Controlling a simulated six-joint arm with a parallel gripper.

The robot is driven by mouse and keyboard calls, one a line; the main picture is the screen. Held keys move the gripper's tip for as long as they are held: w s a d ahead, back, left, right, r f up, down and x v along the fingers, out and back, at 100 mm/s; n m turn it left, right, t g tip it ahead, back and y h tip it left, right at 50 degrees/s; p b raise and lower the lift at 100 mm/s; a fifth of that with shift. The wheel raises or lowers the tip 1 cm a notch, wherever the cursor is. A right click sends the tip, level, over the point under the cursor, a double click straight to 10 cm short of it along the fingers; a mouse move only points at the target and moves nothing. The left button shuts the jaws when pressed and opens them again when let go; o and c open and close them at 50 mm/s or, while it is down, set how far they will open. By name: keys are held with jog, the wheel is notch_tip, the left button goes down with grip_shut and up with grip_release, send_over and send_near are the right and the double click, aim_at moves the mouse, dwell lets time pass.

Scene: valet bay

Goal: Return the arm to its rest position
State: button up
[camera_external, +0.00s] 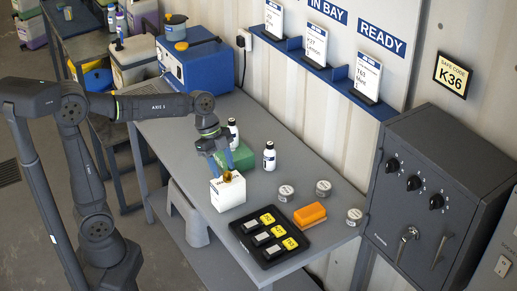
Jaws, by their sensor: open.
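My gripper (222,161) points down over the grey table (320,243). Its jaws are open, just above a white box (228,193) with dark print. A small amber-brown item (227,177) shows at the top of the box, below the fingertips. I cannot tell whether the fingers touch it. My arm reaches in from the left, bent at the elbow, with its forearm nearly level above the table. A green block (238,157) lies right behind the gripper and is partly hidden by it.
Two white bottles, one nearer (269,156) and one farther (232,131), stand close by. A black tray (246,241) with yellow tags, an orange brush (309,215) and several tins (323,188) lie to the right. A blue machine (207,66) stands behind; a grey safe (440,200) is right.

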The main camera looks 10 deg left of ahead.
jog(key=s+r, duration=0.3)
jog(key=s, duration=0.2)
jog(key=w+d+f+n+t, duration=0.1)
jog(key=w+d+n, duration=0.25)
jog(key=w, duration=0.55)
jog(key=w+d+f+n+t, duration=0.15)
jog(key=w+d, duration=0.25)
jog(key=w, duration=0.5)
jog(key=w+f+n, duration=0.3)
jog(key=w+f, duration=0.1)
jog(key=w, duration=0.7)
jog(key=w+f+n+t, duration=0.1)
jog(key=w+f, duration=0.4)
jog(key=w, duration=0.7)
jog(key=shift+n, duration=0.9)
jog(key=shift+t, duration=0.25)
